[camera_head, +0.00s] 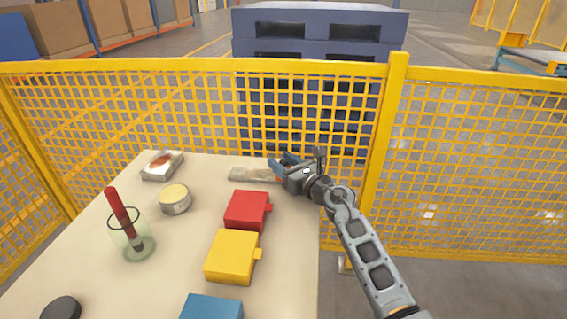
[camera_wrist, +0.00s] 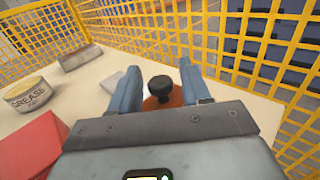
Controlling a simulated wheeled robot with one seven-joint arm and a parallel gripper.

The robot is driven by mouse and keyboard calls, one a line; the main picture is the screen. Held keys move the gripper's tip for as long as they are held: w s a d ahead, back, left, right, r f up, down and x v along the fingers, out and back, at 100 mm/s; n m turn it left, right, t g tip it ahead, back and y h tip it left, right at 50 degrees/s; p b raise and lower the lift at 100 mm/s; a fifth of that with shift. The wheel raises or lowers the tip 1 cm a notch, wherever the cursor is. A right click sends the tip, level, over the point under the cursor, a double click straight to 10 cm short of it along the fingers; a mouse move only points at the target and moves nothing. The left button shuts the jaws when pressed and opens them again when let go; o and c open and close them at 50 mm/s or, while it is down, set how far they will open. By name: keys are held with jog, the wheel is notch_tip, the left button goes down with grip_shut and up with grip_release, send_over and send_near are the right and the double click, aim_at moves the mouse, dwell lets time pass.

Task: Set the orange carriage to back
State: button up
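The orange carriage (camera_wrist: 163,101) shows in the wrist view as an orange patch under a black knob (camera_wrist: 161,84). My gripper (camera_wrist: 160,88) has its two blue fingers apart, one on each side of the knob, with a gap visible on both sides. In the head view my gripper (camera_head: 280,166) is at the far right part of the table and hides most of the carriage. A pale grey flat block (camera_head: 250,174), perhaps the carriage's base, extends left from under the fingers. The carriage's place along its travel cannot be made out.
On the table (camera_head: 90,265) are a red box (camera_head: 246,210), a yellow box (camera_head: 232,256), a blue box (camera_head: 211,307), a grease tin (camera_head: 175,199), a glass holding a red-handled tool (camera_head: 122,212), and a grey block with an orange patch (camera_head: 162,165). A yellow mesh fence (camera_head: 200,110) stands close behind.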

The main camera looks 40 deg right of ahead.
grip_shut()
dwell(0.3)
jog(key=shift+a, duration=0.1)
jog(key=w+a, duration=0.2)
jog(key=w, duration=0.1)
jog(key=shift+w+a+p, duration=0.25)
jog(key=shift+a+p, duration=0.05)
jog(key=shift+p, duration=0.1)
jog(key=shift+o, duration=0.3)
grip_release()
